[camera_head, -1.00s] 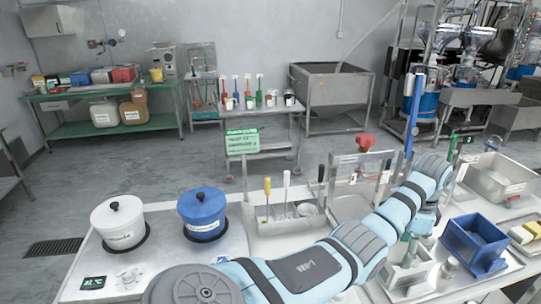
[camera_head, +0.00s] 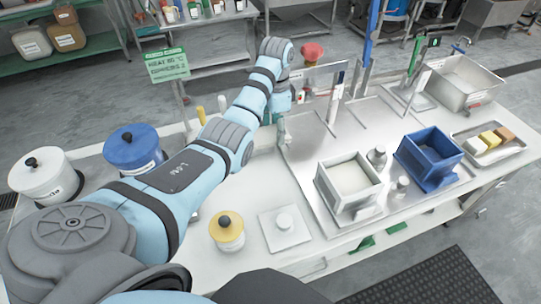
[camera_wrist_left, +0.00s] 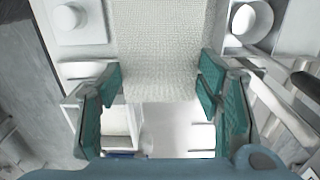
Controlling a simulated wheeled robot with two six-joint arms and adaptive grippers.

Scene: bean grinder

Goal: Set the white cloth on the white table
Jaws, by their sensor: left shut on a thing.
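The white cloth (camera_wrist_left: 165,45) shows in the left wrist view as a textured off-white sheet between my fingers, running toward the top of the picture. My left gripper (camera_wrist_left: 163,100) is shut on it, with teal fingers at both sides. In the head view the left gripper (camera_head: 281,132) points down at the left edge of the steel tray, and I cannot make out the cloth there. The white table (camera_head: 270,185) spreads below and in front of the gripper. I cannot tell whether the cloth touches it. My right gripper is out of view.
A blue pot (camera_head: 133,148), a white pot (camera_head: 45,177) and a yellow-lidded jar (camera_head: 227,232) stand at left. A white square plate (camera_head: 284,228) lies in front. A white box (camera_head: 349,182) and blue box (camera_head: 428,158) stand right.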

